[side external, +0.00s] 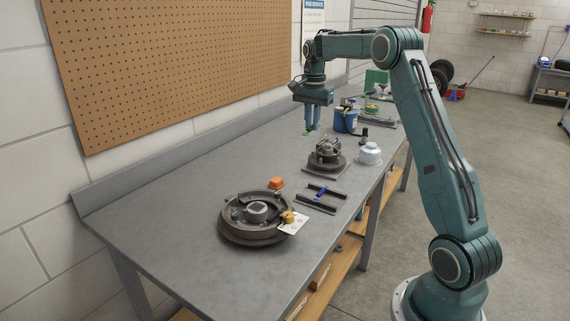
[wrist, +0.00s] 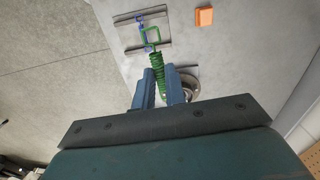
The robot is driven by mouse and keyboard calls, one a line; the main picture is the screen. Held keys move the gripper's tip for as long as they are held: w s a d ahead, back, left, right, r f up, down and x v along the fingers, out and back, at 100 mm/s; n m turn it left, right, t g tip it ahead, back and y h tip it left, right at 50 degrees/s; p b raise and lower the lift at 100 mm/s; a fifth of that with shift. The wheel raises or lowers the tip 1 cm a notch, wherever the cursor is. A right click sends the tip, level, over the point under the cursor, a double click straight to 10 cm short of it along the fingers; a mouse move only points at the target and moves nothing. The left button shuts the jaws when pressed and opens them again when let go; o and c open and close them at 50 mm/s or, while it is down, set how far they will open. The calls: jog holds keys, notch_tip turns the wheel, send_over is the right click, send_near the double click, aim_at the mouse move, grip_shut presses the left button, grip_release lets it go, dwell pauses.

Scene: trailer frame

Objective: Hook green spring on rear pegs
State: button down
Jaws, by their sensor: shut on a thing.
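The green spring (wrist: 156,62) is a tight coil with a square wire hook at its far end. In the wrist view it sits between the two blue fingers of my gripper (wrist: 162,80), which is shut on it. In the side view my gripper (side external: 312,127) points down above the far part of the bench, and only a trace of green shows beside its fingers. The round brake assembly (side external: 236,230) lies flat at the near end of the bench, well apart from my gripper. Its pegs are too small to tell apart.
A blue spring (side external: 325,191) lies across two dark bars (side external: 316,204) on the bench (side external: 165,200). An orange block (side external: 276,183), a metal hub (side external: 327,158), a white pot (side external: 369,154) and a blue bucket (side external: 345,121) stand around. The bench's left part is clear.

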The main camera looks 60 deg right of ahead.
jog(key=shift+r, duration=0.95)
jog(key=w+a+f, duration=0.5)
jog(key=a+f, duration=0.2)
jog(key=a, duration=0.3)
jog(key=w+a+f, duration=0.6)
jog(key=a, duration=0.5)
jog(key=shift+a+f, duration=0.3)
jog(key=shift+f, duration=0.1)
jog(key=shift+f, duration=0.15)
jog(key=shift+f, duration=2.35)
jog(key=shift+f, duration=0.9)
dwell(1.0)
